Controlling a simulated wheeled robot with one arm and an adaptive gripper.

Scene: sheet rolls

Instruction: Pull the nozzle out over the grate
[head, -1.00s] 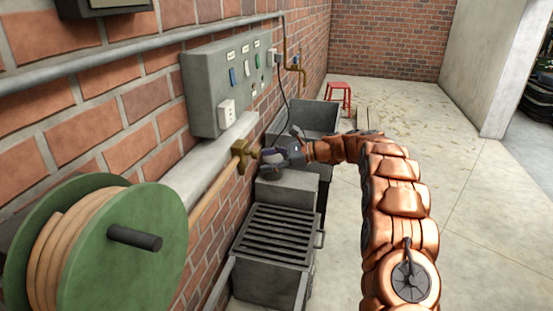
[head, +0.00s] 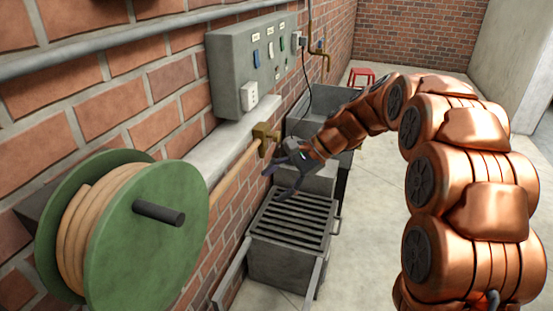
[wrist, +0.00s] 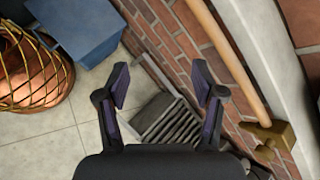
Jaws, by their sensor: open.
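A brass fitting, seemingly the nozzle (head: 264,139), sits at the far end of a tan hose (head: 236,173) along the wall ledge. It also shows at the right of the wrist view (wrist: 270,135). The dark slatted grate (head: 292,222) tops a grey box on the floor below. My gripper (head: 277,183) is open and empty, above the grate's far part and just below and right of the fitting, apart from it. In the wrist view, the grate (wrist: 168,122) shows between my open fingers (wrist: 162,88), and the hose lies to their right.
A green reel (head: 150,235) wound with hose stands at the left with a dark handle sticking out. A grey switch box (head: 245,75) hangs above the ledge (head: 205,155). A grey basin (head: 312,112) stands beyond the grate. The floor to the right is bare; a red stool (head: 361,76) is far back.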

